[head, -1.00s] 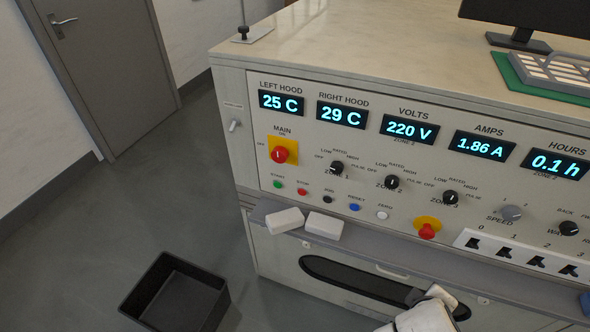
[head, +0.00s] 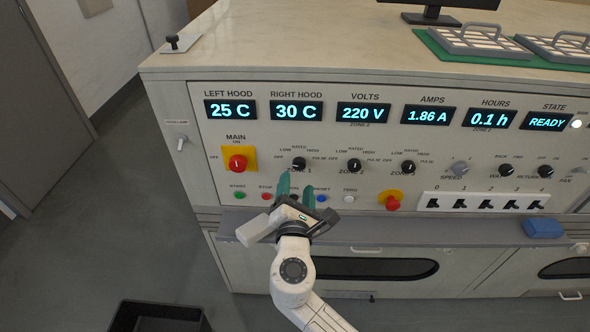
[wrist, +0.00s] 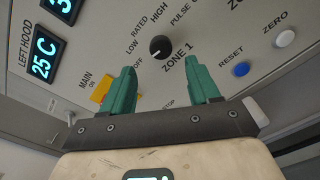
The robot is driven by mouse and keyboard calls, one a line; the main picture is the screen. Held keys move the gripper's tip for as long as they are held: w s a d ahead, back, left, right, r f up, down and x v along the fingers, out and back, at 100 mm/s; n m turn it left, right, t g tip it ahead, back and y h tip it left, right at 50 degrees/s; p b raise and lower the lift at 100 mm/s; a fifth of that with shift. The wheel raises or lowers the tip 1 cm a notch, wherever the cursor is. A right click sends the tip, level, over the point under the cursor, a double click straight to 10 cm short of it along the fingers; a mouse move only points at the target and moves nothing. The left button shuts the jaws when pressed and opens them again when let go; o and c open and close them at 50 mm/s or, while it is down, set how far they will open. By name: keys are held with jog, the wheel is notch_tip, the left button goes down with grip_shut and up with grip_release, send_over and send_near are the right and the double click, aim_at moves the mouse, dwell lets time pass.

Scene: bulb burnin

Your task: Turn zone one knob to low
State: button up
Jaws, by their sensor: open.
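The zone 1 knob (head: 299,164) is a small black dial on the sloped console face, with marks for off, low, rated, high and pulse around it. In the wrist view the knob (wrist: 160,47) sits just beyond the fingertips, roughly centred between them. A small light mark shows on its lower left, near the off side, but it is too small to read surely. My gripper (head: 296,186) has its two green fingers apart, pointing up at the panel just below the knob. The fingers (wrist: 159,70) are empty and do not visibly touch the knob.
The yellow-backed red main switch (head: 237,162) is left of the knob. The zone 2 knob (head: 354,165) is to its right. Push buttons, including a blue one (wrist: 241,69), lie below.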

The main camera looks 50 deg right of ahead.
aim_at(298, 167)
jog(key=x, duration=0.6)
jog(key=shift+d, duration=0.1)
jog(key=c, duration=1)
